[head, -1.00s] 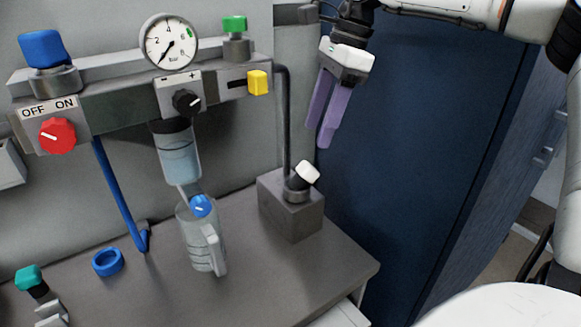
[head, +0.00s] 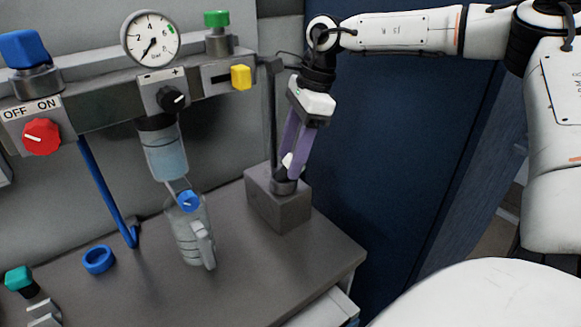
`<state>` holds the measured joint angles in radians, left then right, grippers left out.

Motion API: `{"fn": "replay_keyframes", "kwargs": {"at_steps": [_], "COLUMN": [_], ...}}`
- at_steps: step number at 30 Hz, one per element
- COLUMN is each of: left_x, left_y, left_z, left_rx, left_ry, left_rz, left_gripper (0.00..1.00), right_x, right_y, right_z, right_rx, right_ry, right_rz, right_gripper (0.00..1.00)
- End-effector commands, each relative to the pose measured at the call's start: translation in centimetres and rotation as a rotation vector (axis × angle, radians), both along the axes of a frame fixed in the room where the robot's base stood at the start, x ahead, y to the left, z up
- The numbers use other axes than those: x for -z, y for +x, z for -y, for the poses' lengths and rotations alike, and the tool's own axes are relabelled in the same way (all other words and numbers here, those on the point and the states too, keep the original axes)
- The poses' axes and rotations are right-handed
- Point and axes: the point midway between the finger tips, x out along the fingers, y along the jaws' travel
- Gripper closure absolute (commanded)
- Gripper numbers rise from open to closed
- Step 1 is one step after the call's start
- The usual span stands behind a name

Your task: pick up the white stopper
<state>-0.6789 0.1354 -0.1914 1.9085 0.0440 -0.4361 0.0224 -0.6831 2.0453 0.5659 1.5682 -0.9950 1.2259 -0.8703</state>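The white stopper (head: 287,159) sits tilted in the round collar on top of the grey block (head: 281,213), at the right end of the bench. Its white top is partly hidden by the purple fingers of my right gripper (head: 297,163). The gripper reaches down from above, with its fingertips at the stopper, just over the collar. I cannot tell whether the fingers are closed on the stopper or still apart around it. My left gripper is not in view.
A regulator panel with a gauge (head: 151,38), red knob (head: 41,136) and yellow slider (head: 241,77) is at the left. A clear jug (head: 188,232) stands under the filter bowl (head: 164,152). A blue ring (head: 98,260) lies on the bench (head: 240,275).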

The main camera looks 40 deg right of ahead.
Motion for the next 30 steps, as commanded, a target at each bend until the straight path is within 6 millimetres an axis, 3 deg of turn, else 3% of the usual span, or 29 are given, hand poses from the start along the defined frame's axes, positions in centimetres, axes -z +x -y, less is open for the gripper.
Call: {"fn": "replay_keyframes", "kwargs": {"at_steps": [1,7,9,17,30], "left_x": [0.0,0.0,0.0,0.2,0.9], "left_y": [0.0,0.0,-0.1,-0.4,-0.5], "left_z": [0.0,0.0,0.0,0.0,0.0], "left_rx": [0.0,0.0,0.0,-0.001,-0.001], "left_ry": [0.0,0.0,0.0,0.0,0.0], "left_rz": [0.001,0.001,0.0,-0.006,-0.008], "left_gripper": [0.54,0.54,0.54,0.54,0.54], "right_x": [0.0,0.0,0.0,-0.5,-8.3], "right_y": [0.0,0.0,0.0,0.1,0.0], "right_z": [0.0,0.0,0.0,0.0,0.0], "right_rx": [0.0,0.0,0.0,0.001,-0.001], "right_ry": [0.0,0.0,0.0,-0.001,-0.003], "right_rz": [0.0,0.0,0.0,0.002,0.003], "right_gripper": [0.58,0.92,0.98,0.98,0.98]}}
